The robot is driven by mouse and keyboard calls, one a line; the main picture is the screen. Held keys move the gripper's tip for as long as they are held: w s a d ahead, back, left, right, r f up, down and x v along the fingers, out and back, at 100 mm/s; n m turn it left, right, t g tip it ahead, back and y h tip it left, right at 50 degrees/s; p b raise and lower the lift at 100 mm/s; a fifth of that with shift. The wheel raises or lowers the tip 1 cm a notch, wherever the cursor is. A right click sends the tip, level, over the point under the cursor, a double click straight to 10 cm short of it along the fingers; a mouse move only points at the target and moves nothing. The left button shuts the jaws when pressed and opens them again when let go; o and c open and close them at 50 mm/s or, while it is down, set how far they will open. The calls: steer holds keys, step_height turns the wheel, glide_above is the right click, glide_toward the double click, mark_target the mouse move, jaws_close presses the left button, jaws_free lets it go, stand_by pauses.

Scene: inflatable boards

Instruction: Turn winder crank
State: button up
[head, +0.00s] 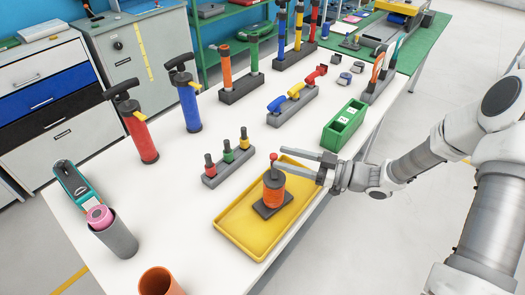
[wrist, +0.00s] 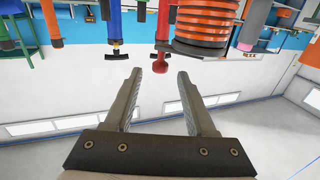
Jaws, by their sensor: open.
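The winder (head: 273,190) is an orange-wound spool on a dark square base, standing in the yellow tray (head: 233,222). A red crank knob (head: 273,157) sticks up above the spool. My gripper (head: 287,159) comes in from the right just above the spool, its open fingers pointing left, with the tips close to the knob. In the wrist view, which looks upside down, the ribbed orange spool (wrist: 205,32) is at upper right. The red knob (wrist: 161,82) appears in line with the gap between my fingers (wrist: 159,78). I cannot tell whether they touch it.
A row of small red, green and yellow-topped plugs (head: 229,157) stands left of the tray. A green box (head: 344,125) sits behind it. Red (head: 141,138) and blue (head: 189,106) pumps stand farther left.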

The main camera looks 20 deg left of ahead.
steer(key=a, duration=0.6)
steer(key=shift+w+a, duration=0.25)
steer(key=shift+a, duration=0.15)
jaws_close()
